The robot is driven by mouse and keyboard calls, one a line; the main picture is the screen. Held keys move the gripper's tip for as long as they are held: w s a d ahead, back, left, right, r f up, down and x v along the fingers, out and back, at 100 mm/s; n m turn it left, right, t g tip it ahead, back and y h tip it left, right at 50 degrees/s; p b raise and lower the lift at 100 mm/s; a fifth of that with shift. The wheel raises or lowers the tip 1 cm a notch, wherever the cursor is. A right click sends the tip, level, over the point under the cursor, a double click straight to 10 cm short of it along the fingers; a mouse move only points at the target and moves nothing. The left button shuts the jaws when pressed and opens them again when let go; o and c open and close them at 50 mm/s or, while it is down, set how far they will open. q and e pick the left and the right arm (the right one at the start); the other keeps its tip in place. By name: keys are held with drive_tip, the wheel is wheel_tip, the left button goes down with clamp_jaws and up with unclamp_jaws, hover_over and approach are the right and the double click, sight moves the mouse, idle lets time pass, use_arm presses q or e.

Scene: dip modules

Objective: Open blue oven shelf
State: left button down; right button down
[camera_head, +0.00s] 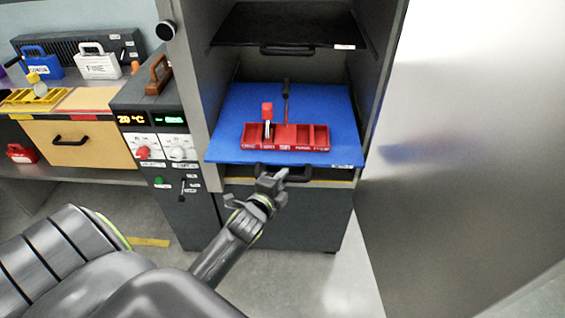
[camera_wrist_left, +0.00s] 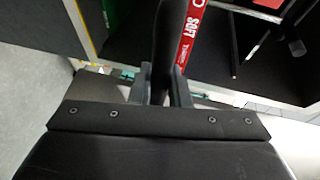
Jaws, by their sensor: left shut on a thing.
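The blue oven shelf (camera_head: 235,117) lies flat in the open oven, with its front edge at the oven's mouth. A black bar handle (camera_head: 298,173) sits below that front edge. My left gripper (camera_head: 271,181) is at the left part of the handle. In the left wrist view, its fingers (camera_wrist_left: 160,92) are shut around a dark bar (camera_wrist_left: 163,45), which looks like this handle. My right gripper is not in view.
A red tray (camera_head: 250,143) with compartments stands on the blue shelf and holds a red-handled item. A black shelf (camera_head: 285,25) is above. The steel oven door (camera_head: 465,150) stands open at right. A control panel (camera_head: 160,140) is at left. Floor in front shows free room.

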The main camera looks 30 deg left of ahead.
use_arm(q)
drive_tip(key=s+d+p, duration=0.3)
drive_tip(key=s+d, duration=0.1)
drive_tip(key=s, duration=0.2)
drive_tip(key=shift+s, duration=0.3)
drive_tip(key=c, duration=1.4)
unclamp_jaws()
drive_tip(key=shift+o, duration=0.2)
